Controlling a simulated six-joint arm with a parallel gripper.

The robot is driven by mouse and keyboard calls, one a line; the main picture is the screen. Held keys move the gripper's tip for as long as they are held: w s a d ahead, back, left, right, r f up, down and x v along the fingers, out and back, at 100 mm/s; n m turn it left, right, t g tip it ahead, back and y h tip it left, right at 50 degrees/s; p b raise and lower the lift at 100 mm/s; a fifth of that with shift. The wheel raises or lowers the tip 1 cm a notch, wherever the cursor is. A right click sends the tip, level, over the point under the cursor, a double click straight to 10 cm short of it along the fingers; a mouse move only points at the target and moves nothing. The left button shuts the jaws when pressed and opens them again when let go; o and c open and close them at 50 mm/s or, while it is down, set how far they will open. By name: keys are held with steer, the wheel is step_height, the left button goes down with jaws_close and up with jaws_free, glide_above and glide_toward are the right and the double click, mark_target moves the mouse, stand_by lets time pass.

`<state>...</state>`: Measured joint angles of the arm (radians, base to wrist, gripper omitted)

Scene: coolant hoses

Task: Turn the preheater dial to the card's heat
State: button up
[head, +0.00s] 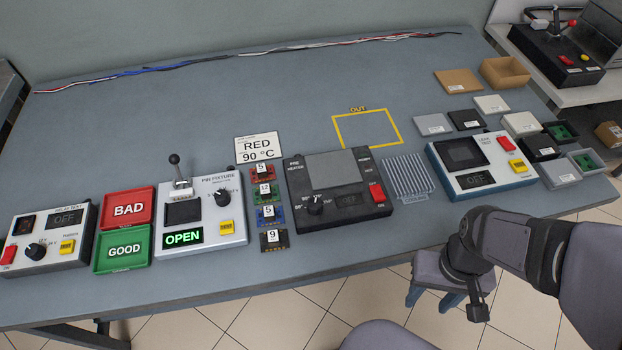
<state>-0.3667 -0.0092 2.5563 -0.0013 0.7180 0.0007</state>
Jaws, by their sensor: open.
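The preheater (345,165) is a dark box with a grey plate on top, near the middle of the bench. Its black dial (314,204) sits at the front left. The marks around it are too small to read surely, and I cannot tell where it points. A red switch (377,193) is at its front right. The white card (258,142) behind and to the left reads "RED 90 °C". My gripper (430,300) hangs beyond the bench's front edge, right of the preheater and well apart from the dial. Its fingers are apart and empty.
The pin fixture (222,218) with its lever stands left, beside the red BAD and green GOOD trays (124,242). Several numbered coloured parts (270,215) lie close left of the preheater. A finned plate (406,177) and the leak tester (480,165) are right.

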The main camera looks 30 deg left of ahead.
steer(key=s+a+r+n+h+p, duration=0.1)
steer(key=s+a+r+n+p, duration=0.1)
steer(key=a+r+n+p, duration=0.55)
steer(key=t+y+p, duration=0.2)
steer(key=p, duration=0.2)
glide_toward(315, 204)
steer(key=shift+w+a+f, duration=0.3)
steer(key=shift+a+f, duration=0.15)
steer(key=shift+a, duration=0.25)
steer(key=shift+s+d+h, duration=0.2)
steer(key=shift+d+h, duration=0.15)
steer(key=shift+h, duration=0.05)
steer(key=shift+f+m, duration=0.2)
steer(key=shift+m, duration=0.05)
steer(key=shift+w+d+f+p, duration=0.1)
steer(key=shift+f+p, duration=0.35)
steer(key=shift+f, duration=1.3)
steer(key=shift+w+f+p, duration=0.1)
steer(key=shift+f+p, duration=0.3)
steer(key=shift+f, duration=1.4)
steer(key=c, duration=1)
